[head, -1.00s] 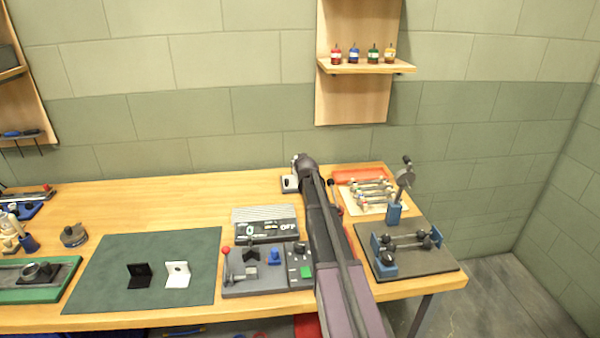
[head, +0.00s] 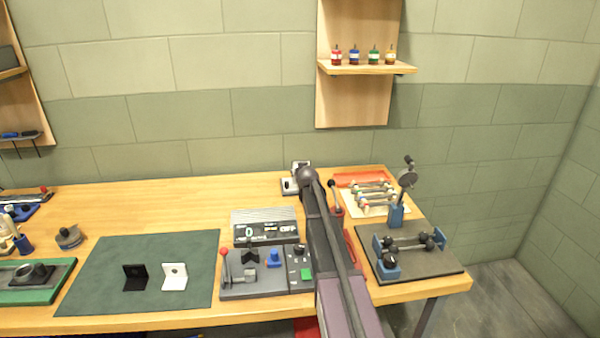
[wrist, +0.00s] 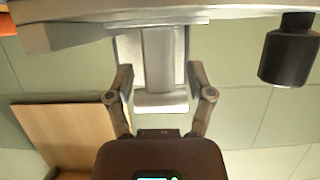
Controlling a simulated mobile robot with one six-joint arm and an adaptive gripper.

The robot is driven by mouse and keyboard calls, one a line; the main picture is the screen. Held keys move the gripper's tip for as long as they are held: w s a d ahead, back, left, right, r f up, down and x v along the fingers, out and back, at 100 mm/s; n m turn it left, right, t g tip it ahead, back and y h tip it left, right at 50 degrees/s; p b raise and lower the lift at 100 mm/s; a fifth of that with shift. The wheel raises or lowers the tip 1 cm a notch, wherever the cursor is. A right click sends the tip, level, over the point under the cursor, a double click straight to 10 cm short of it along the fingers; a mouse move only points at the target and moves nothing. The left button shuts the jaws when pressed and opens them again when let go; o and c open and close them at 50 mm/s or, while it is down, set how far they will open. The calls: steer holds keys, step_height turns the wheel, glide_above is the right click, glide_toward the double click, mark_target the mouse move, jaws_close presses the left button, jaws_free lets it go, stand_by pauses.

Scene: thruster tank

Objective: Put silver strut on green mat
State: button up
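The green mat (head: 95,285) lies flat at the table's front, left of centre, with a black bracket (head: 134,277) and a whitish bracket (head: 174,277) on it. I cannot single out the silver strut. Several silver rods with coloured ends lie on a pale rack (head: 375,210) at right, and a silver bar (head: 408,243) spans a blue-posted fixture. In the head view my arm hides my gripper. In the wrist view the fingers of my gripper (wrist: 160,75) stand apart, with a pale grey piece (wrist: 165,60) between them; whether they grip it is unclear.
A control panel (head: 240,291) with a red-knobbed lever and a display box (head: 265,231) stand between the mat and my arm. An orange tray (head: 360,177) lies behind the rack. A dark cylinder (wrist: 289,55) shows in the wrist view. The table behind the mat is clear.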

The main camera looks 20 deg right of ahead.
steer(key=shift+o, duration=0.5)
steer(key=p+v, duration=0.5)
steer(key=v, duration=0.9)
steer(key=shift+w, duration=0.1)
